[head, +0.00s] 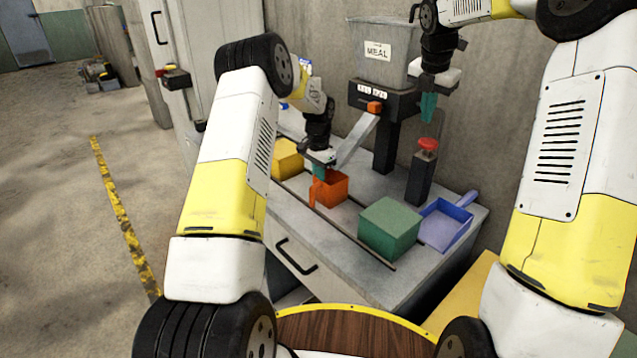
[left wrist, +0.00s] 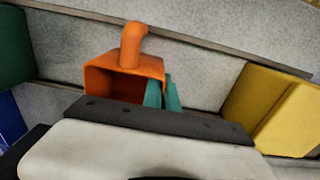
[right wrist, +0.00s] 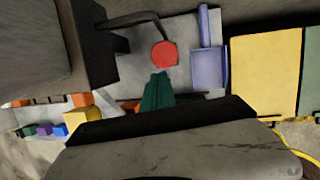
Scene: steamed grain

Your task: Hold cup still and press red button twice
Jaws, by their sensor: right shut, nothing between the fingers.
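The orange cup (head: 332,190), with a handle on one side, stands on the grey counter between two rails. My left gripper (head: 320,170) is at its rim. In the left wrist view, the teal fingers (left wrist: 162,95) straddle the right wall of the cup (left wrist: 125,72), close together with the wall between them. The red button (head: 428,145) tops a dark post at the right of the counter. My right gripper (head: 428,108) is shut and empty, pointing down above the button and apart from it. The button also shows in the right wrist view (right wrist: 164,54), just beyond the fingertips.
A meal hopper (head: 385,55) with a sloping chute (head: 357,138) stands behind the cup. A yellow block (head: 287,158), a green block (head: 389,228) and a blue dustpan-like scoop (head: 446,225) sit on the counter. The wall is close behind the button.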

